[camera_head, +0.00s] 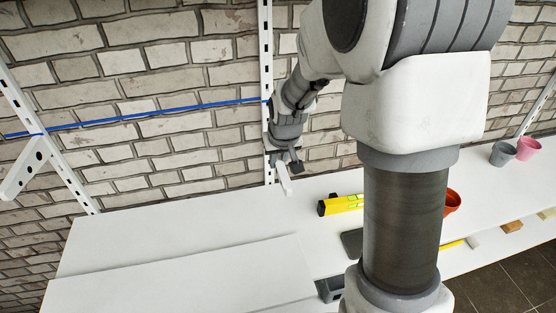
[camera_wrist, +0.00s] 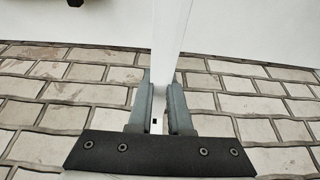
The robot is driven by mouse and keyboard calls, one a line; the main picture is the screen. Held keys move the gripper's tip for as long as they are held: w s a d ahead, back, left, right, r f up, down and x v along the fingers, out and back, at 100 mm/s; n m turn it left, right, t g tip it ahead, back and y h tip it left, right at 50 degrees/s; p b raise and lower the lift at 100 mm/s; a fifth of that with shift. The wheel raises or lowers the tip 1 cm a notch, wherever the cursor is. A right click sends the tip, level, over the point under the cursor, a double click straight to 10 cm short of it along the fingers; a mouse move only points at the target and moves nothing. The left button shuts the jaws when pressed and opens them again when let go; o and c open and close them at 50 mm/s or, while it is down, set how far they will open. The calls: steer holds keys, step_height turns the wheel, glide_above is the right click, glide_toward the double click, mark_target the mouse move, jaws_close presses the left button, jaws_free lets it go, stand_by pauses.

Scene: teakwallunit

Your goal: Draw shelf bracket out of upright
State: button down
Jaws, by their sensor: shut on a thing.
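The white shelf bracket (camera_head: 284,182) juts out toward the counter from my gripper (camera_head: 284,158) in the head view. In the wrist view the bracket (camera_wrist: 167,50) runs up between the two fingers of my gripper (camera_wrist: 162,100), which are shut on it. The white slotted upright (camera_head: 265,60) stands against the brick wall directly behind the gripper. My gripper and arm hide the end of the bracket at the upright, so I cannot tell whether it sits in the slots.
Another upright at the left carries a white bracket (camera_head: 24,168). A blue line (camera_head: 140,117) crosses the wall. On the white counter (camera_head: 190,235) are a yellow level (camera_head: 342,205), an orange pot (camera_head: 452,202), and grey (camera_head: 502,153) and pink (camera_head: 528,149) pots.

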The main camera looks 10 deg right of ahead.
mark_target(288, 185)
steer(key=shift+s, duration=0.1)
steer(key=shift+s, duration=1.4)
steer(key=shift+s+b, duration=0.4)
steer(key=shift+s, duration=1.1)
steer(key=shift+s, duration=0.1)
steer(key=shift+s, duration=1.4)
steer(key=s, duration=0.3)
